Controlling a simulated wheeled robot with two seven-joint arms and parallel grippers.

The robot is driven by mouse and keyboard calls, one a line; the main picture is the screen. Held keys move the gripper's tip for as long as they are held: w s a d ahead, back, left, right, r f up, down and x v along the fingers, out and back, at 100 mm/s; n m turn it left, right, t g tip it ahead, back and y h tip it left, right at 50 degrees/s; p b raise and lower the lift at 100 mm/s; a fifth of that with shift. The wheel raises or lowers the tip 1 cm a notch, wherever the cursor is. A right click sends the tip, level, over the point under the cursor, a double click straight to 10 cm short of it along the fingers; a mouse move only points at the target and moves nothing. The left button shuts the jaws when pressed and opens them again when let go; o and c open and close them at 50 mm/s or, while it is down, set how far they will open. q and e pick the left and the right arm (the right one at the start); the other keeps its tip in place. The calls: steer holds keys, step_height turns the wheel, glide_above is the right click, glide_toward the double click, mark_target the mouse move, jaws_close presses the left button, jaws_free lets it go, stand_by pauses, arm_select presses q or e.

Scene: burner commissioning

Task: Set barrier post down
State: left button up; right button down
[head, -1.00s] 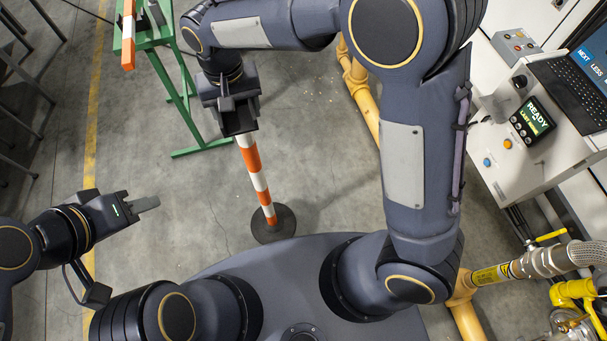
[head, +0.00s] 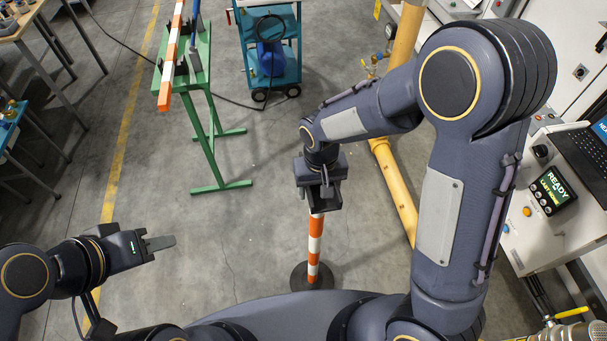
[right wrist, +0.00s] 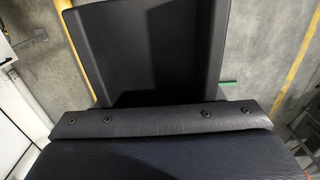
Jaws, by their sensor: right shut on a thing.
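The barrier post (head: 314,245) has orange and white bands and a round dark base (head: 297,279). It stands roughly upright in front of my body in the head view. My right gripper (head: 321,203) is shut on its top end, and the gripper hides that end. The base is at or close above the floor; I cannot tell whether it touches. In the right wrist view, dark gripper parts fill the middle and hide the post. My left gripper (head: 160,243) is off to the left, away from the post; its fingers show edge-on, so their opening is unclear.
A green trestle (head: 213,125) carrying an orange and white bar (head: 171,55) stands at back left. A blue cart (head: 270,60) is behind. A yellow pipe (head: 396,185) runs along the right, beside a console with a READY display (head: 553,190). Grey floor around the post is clear.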

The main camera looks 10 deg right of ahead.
steer(key=shift+d+f, duration=0.2)
steer(key=shift+f, duration=0.55)
steer(key=shift+d+f, duration=0.2)
steer(key=shift+f, duration=0.55)
steer(key=shift+d+f, duration=0.2)
steer(key=shift+f, duration=0.65)
steer(key=shift+c, duration=1.9)
jaws_free()
steer(key=shift+s, duration=0.1)
step_height(320, 180, up, 12)
steer(key=shift+r, duration=0.1)
steer(key=s+d+r+t+y, duration=0.1)
steer(key=s+d+r+t, duration=0.1)
steer(key=s, duration=0.3)
steer(key=s+d+r+m+t+y, duration=0.1)
steer(key=s+d+r+t, duration=0.1)
steer(key=s, duration=0.4)
steer(key=s+d+r+m+t+y, duration=0.1)
steer(key=s+d+r, duration=0.3)
steer(key=s+d, duration=0.1)
steer(key=shift+s+d+r+t+y, duration=0.15)
steer(key=shift+r+t+y, duration=0.2)
steer(key=shift+t+y, duration=0.05)
